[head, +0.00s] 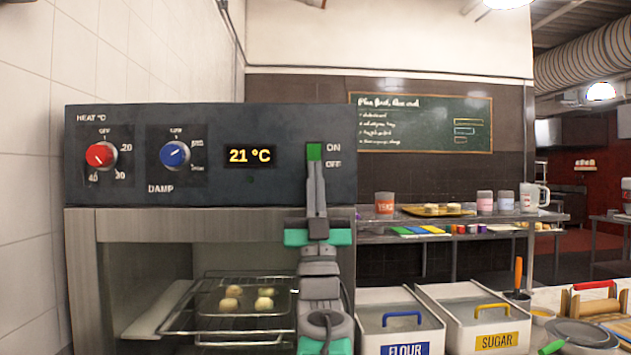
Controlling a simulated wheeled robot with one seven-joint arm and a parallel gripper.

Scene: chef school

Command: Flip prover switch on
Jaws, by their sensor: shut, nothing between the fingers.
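The prover (210,155) stands on the left with a dark control panel. Its ON and OFF labels are at the panel's right end, ON above OFF. My gripper (314,170) reaches up in front of the panel, its shut, empty fingers just left of these labels. A small green patch (314,152) shows at the top of the fingers; I cannot tell whether it is the switch or a fingertip. The fingers cover the area below it, so the switch position and any contact are unclear. The display (249,156) reads 21 °C.
A red heat knob (101,155) and a blue damp knob (175,154) sit left on the panel. Flour (400,308) and sugar (470,300) bins stand close to the arm's right.

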